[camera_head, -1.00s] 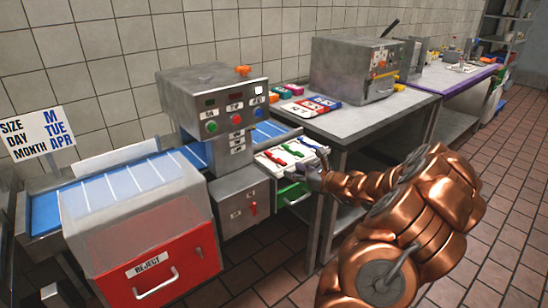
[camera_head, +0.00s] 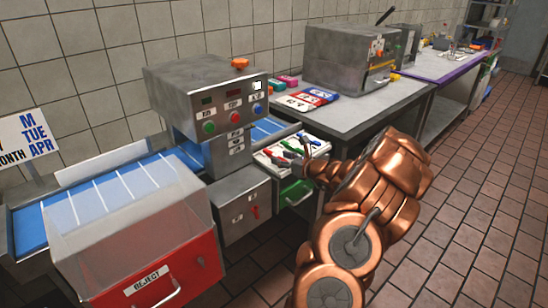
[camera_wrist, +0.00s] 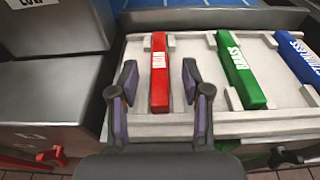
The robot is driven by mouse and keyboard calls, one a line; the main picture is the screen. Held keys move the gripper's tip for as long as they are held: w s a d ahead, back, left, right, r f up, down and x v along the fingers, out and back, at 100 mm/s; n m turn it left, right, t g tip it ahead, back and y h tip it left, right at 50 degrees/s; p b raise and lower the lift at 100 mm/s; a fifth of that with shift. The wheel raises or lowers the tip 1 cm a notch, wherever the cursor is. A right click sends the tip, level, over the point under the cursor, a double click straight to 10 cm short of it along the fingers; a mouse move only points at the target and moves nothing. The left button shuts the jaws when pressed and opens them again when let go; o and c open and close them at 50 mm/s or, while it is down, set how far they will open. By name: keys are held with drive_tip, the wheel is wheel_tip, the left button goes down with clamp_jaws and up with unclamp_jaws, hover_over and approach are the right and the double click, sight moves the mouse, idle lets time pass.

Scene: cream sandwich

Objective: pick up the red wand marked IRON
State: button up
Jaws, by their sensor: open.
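The red wand (camera_wrist: 159,85) with a white label lies in its slot in a pale tray (camera_wrist: 189,70) in the wrist view; the label's letters are too small to read surely. My gripper (camera_wrist: 160,80) is open, with one finger on each side of the wand's near half, apart from it. A green wand (camera_wrist: 240,68) and a blue wand (camera_wrist: 300,58) lie to the right in the same tray. In the head view my gripper (camera_head: 306,160) is over the tray (camera_head: 270,155), and the red wand is hard to make out there.
A grey control machine (camera_head: 215,100) stands left of the tray over a blue conveyor (camera_head: 120,190). A red reject bin (camera_head: 170,270) is in front. A steel table (camera_head: 385,98) with a grey oven-like box (camera_head: 345,60) stands to the right. The tiled floor at right is clear.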

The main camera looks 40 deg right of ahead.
drive_tip(key=shift+w+f, duration=0.15)
drive_tip(key=shift+w, duration=1.1)
clamp_jaws()
